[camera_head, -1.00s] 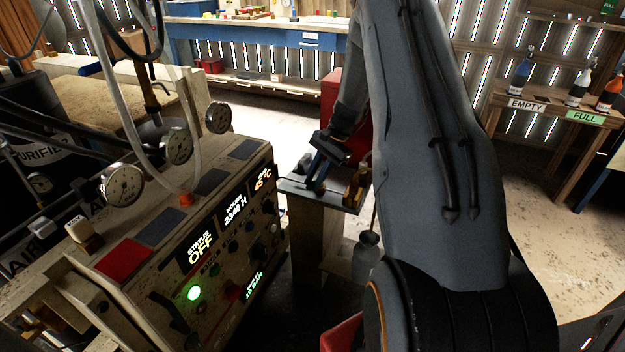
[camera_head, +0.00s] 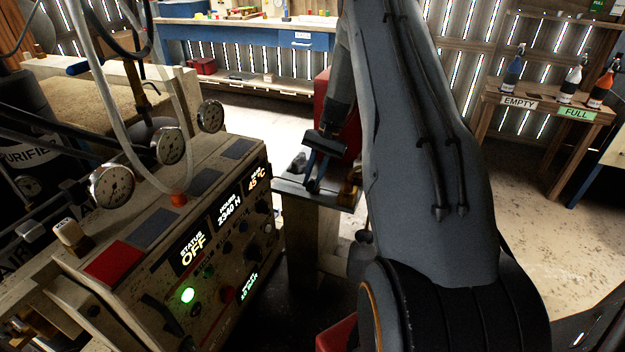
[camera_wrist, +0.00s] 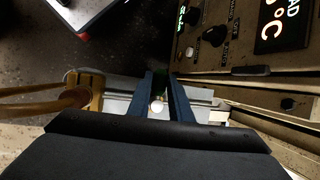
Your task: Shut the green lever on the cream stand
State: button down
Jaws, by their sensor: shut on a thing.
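The cream stand (camera_head: 305,240) is a post beside the control console, with a flat grey top plate (camera_head: 345,198). My gripper (camera_head: 313,186) reaches down over this plate in the head view. In the wrist view, the two blue-grey fingers of my gripper (camera_wrist: 160,98) are close together around the green lever (camera_wrist: 160,90). Only a small green part and a pale round tip show between the fingers. The rest of the lever is hidden by the fingers and the gripper body. In the head view the lever cannot be made out.
The console (camera_head: 215,215) with lit displays and knobs stands close left of the stand. A brass fitting (camera_wrist: 86,95) with a pipe is left of my fingers in the wrist view. A bottle table (camera_head: 545,112) is at right; open floor lies between.

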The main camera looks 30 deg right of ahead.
jog(key=c, duration=1.6)
grip_release()
jog(key=shift+b+v, duration=0.5)
jog(key=shift+v, duration=3.5)
jog(key=s+a+r+n+h+p, duration=0.1)
jog(key=s+a+r+n+h, duration=0.15)
jog(key=s+a+r, duration=0.5)
jog(key=s+a+r+n+h+p, duration=0.2)
jog(key=s+a+r+n, duration=0.15)
jog(key=s+a, duration=0.8)
jog(key=s+a+n, duration=0.1)
jog(key=s, duration=0.2)
jog(key=s+a+n, duration=0.1)
jog(key=s+a, duration=0.1)
jog(key=s, duration=0.1)
jog(key=s+a+n+t, duration=0.1)
jog(key=s, duration=0.2)
jog(key=shift+s+a+n+p, duration=0.1)
jog(key=shift+a+n+p, duration=0.15)
jog(key=shift+n+p, duration=0.15)
